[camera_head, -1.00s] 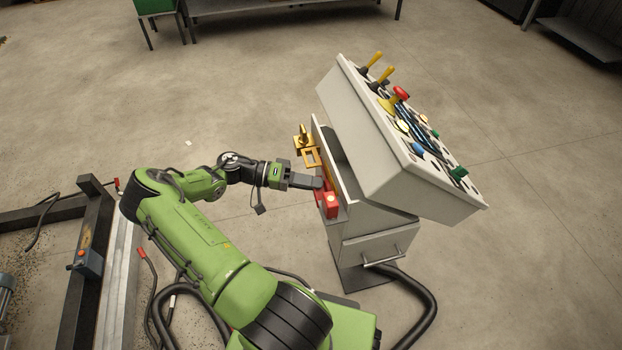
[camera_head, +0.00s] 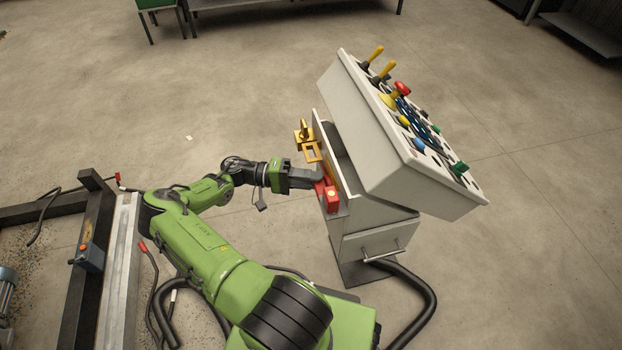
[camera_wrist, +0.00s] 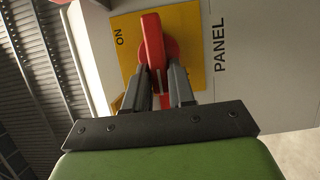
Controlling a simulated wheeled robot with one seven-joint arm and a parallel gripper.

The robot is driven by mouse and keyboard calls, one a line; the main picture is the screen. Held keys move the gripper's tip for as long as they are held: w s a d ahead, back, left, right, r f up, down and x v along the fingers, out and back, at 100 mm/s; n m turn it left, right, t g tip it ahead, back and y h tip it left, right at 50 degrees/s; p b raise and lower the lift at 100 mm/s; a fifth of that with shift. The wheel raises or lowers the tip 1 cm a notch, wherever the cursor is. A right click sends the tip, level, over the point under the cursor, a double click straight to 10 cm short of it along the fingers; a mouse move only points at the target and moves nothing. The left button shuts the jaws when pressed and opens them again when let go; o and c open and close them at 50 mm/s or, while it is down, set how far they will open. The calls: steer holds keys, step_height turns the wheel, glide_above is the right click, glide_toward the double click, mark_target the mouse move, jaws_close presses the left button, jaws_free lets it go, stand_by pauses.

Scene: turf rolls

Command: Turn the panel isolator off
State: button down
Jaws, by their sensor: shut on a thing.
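The panel isolator is a red rotary handle (camera_wrist: 153,45) on a yellow plate (camera_wrist: 193,50) in the wrist view. The plate reads "ON" on its left side, and the word "PANEL" is on the grey face to the right. The handle lies along the picture's vertical. My gripper (camera_wrist: 165,75) has one finger on each side of the handle's near part and is shut on it. In the head view my gripper (camera_head: 318,179) is at the left side of the grey console (camera_head: 375,222), and its fingertips meet the red part (camera_head: 331,196) there. Any "OFF" mark is hidden.
The console's sloping top carries yellow levers (camera_head: 384,72), a red knob (camera_head: 402,88) and several buttons. A brass-coloured fitting (camera_head: 304,132) sits just behind the gripper. A black hose (camera_head: 427,300) curves at the console's foot.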

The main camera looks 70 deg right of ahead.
steer(key=c, duration=1)
jaws_free()
steer(key=shift+c, duration=0.2)
steer(key=w+a+b, duration=0.1)
steer(key=w+a, duration=0.1)
steer(key=w, duration=1.3)
steer(key=shift+w+b, duration=0.3)
steer(key=shift+w, duration=0.05)
steer(key=shift+a+f, duration=0.1)
